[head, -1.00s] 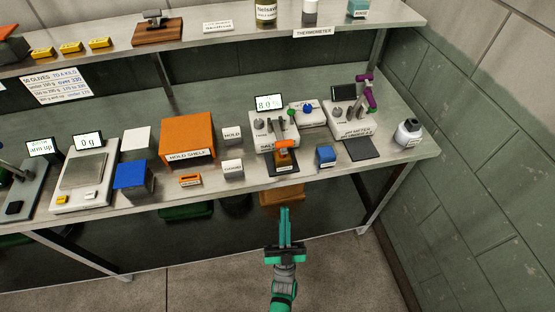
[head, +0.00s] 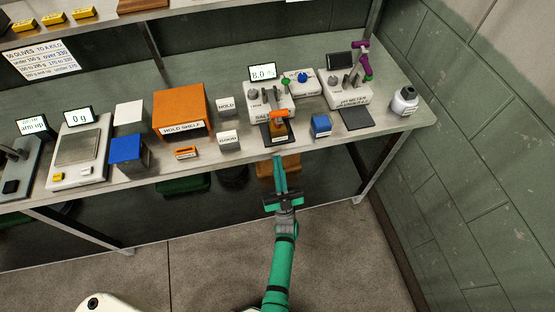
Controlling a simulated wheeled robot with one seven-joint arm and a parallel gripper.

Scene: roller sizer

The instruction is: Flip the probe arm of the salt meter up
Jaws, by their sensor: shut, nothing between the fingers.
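The salt meter (head: 256,110) is a pale box on the bench with a screen (head: 263,72) reading 8.0 %. An orange piece (head: 280,115), apparently the end of its probe arm, sits low at the meter's front, over a small brown jar (head: 278,131) on a dark mat. A green knob (head: 286,82) shows at the meter's upper right. My gripper (head: 279,160) is shut and empty, its fingers pointing at the bench's front edge just below the jar and apart from it. Whether the probe tip is inside the jar is too small to tell.
A blue block (head: 321,125) stands right of the jar, and a white GOOD block (head: 229,141) stands left. The pH meter (head: 347,97) with a purple arm (head: 366,62) is farther right. The orange hold shelf (head: 180,108) is left. Floor in front is clear.

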